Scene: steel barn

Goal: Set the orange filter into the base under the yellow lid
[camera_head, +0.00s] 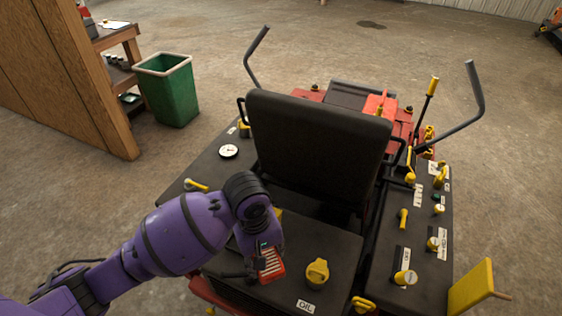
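The filter (272,263) is orange-red with pale ridges. It is at the end of my purple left arm, over the black rear deck of a riding mower. My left gripper (257,268) is shut on it, with the dark fingers partly hidden by the wrist and the filter. A small piece of yellow (278,212) shows just behind the wrist; it may be part of the yellow lid, mostly hidden by my arm. The base under it is hidden too. My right gripper is not in view.
A yellow cap (317,272) stands on the deck right of the filter, near an OIL label. The black seat (318,150) rises behind. A yellow panel (475,287) sticks out at the mower's right. A green bin (168,90) stands at the back left.

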